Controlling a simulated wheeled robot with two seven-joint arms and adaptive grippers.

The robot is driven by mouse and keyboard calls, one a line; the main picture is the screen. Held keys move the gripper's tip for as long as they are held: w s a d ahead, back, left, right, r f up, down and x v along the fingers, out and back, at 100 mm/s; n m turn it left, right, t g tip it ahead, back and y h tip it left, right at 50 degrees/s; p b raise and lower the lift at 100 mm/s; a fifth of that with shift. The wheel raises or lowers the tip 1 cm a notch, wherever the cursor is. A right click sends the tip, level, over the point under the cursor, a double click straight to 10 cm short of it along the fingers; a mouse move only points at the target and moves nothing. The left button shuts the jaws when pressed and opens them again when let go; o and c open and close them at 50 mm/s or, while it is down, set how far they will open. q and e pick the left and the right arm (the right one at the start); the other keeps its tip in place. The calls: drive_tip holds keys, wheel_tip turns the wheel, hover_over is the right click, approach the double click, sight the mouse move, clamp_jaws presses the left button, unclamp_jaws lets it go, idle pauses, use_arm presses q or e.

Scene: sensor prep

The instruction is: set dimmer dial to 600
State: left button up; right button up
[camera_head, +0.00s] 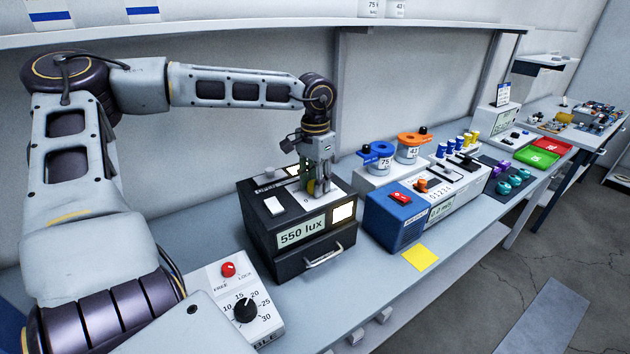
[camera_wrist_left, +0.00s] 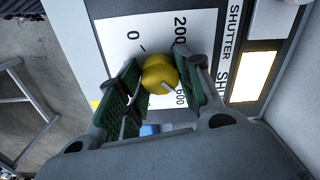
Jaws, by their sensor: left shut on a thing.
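The dimmer dial is a yellow knob (camera_wrist_left: 158,74) with a pale pointer line, on a white scale plate (camera_wrist_left: 190,22) marked 0, 200 and a partly hidden number ending in 00. My left gripper (camera_wrist_left: 156,90) is shut on the knob, one green-padded finger on each side. In the head view the left gripper (camera_head: 319,188) points down onto the top of the black light box (camera_head: 270,252) and hides most of the dial. The box's display (camera_head: 302,232) reads 550 lux. My right gripper is in neither view.
A blue box (camera_head: 395,220) and a yellow note (camera_head: 420,258) are to the right.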

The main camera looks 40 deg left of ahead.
use_arm(q)
drive_tip(key=shift+m, duration=1.1)
drive_tip(key=o, duration=1)
drive_tip(key=shift+o, duration=0.2)
wheel_tip(320, 180, up, 12)
idle(0.5)
